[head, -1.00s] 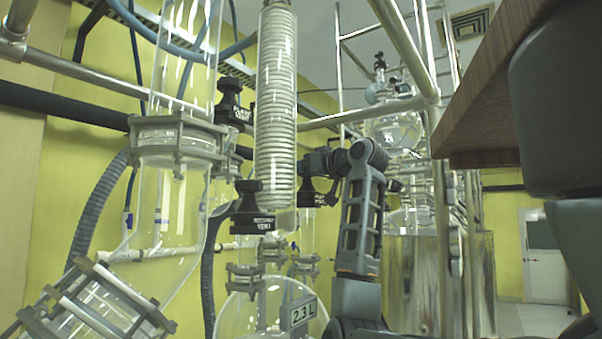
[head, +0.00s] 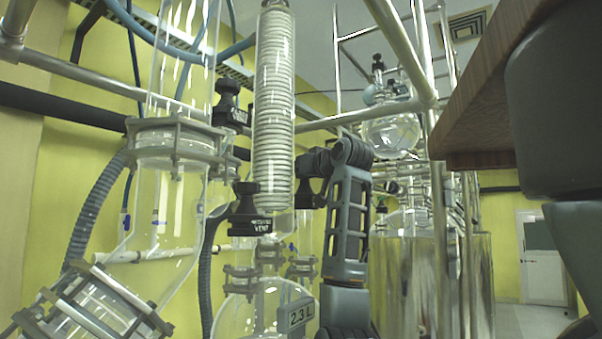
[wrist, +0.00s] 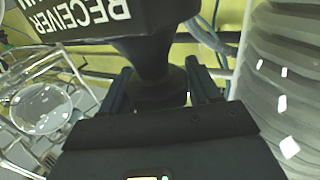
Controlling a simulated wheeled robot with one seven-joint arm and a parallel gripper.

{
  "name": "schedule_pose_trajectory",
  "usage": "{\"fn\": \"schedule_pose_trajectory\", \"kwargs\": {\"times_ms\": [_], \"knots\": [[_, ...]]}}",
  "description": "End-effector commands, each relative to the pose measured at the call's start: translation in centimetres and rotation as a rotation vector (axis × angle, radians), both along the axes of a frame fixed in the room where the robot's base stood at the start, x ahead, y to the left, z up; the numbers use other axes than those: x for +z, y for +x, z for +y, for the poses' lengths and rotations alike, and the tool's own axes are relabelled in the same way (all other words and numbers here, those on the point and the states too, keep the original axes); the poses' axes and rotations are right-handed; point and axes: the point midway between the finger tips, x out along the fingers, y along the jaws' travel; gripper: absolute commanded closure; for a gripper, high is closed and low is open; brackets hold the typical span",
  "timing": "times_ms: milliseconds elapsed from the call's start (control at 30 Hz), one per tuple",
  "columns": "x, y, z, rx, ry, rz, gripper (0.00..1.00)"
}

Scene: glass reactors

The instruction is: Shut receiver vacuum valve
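The receiver valve (wrist: 95,22) is black. Its plate fills the top of the wrist view, with white upside-down lettering that reads RECEIVER; the second line is cut off. Its round neck and flange (wrist: 160,80) lie between the two fingers of my gripper (wrist: 160,88). The fingers are close on either side of the flange; whether they press on it is not clear. In the head view the same valve (head: 308,192) hangs just right of the glass coil column, and my gripper (head: 322,162) is up against it, partly hidden by my wrist.
A similar black vent valve (head: 250,210) is left of the coil column (head: 274,120), and another black valve (head: 230,103) is higher up. A 2.3 L glass vessel (head: 240,312) is below. A wooden shelf edge (head: 470,120) overhangs on the right.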

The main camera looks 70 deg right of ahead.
Motion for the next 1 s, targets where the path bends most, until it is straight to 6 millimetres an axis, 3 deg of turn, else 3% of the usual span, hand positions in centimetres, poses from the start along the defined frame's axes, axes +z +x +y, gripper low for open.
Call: {"fn": "schedule_pose_trajectory", "kwargs": {"times_ms": [167, 467, 1000], "knots": [[0.0, 0.0, 0.0, 0.000, 0.000, 0.000, 0.22], [-0.1, -0.3, 0.3, 0.000, 0.000, 0.000, 0.22], [-0.1, -5.5, 5.1, 0.000, -0.001, 0.000, 0.22]]}}
